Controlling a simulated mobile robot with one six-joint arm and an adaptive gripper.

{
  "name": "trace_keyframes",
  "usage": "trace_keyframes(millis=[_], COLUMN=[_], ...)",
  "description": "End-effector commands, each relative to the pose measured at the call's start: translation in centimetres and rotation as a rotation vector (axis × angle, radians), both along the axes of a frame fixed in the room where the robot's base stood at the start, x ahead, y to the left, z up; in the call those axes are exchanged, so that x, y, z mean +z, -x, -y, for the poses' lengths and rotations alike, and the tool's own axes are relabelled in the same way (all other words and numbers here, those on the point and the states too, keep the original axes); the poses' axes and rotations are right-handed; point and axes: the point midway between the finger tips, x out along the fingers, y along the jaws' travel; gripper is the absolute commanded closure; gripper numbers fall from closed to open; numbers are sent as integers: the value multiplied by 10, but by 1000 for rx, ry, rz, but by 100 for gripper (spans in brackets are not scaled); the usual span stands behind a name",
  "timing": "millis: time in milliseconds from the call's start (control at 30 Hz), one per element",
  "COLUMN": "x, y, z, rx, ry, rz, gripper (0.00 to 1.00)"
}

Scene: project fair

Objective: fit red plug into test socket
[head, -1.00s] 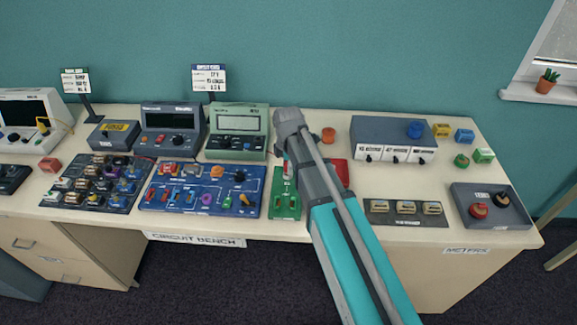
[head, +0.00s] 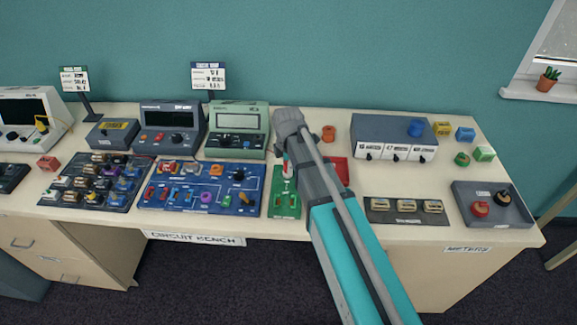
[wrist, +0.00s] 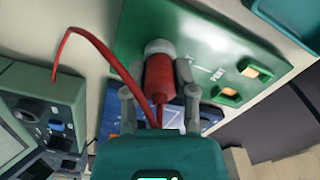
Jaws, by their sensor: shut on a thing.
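The red plug (wrist: 159,78) is between the two fingers of my gripper (wrist: 161,72) in the wrist view. A red cable (wrist: 90,36) loops from it to the left. A pale ring (wrist: 159,47) shows at the plug's far end, against the green board (wrist: 208,40). I cannot tell whether this ring is part of the plug or of a socket, or whether the plug is seated. In the head view the green board (head: 285,205) lies at the bench's front, and a bit of the red plug (head: 286,159) shows above it.
Two green-framed openings (wrist: 251,72) sit on the board near the plug. A blue board (head: 200,190) with several parts lies to the left. A green meter (head: 238,130) stands behind. A grey tray (head: 512,210) with red and black knobs is at the right.

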Motion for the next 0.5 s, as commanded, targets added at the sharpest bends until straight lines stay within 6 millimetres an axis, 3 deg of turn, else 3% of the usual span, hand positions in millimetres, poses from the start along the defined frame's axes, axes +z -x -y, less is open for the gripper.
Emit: trace_keyframes(millis=[433,467,500], x=[-4,-4,-4], y=[0,0,0], z=[0,0,0], rx=[0,0,0], ry=[0,0,0], rz=[0,0,0], gripper=[100,58,51])
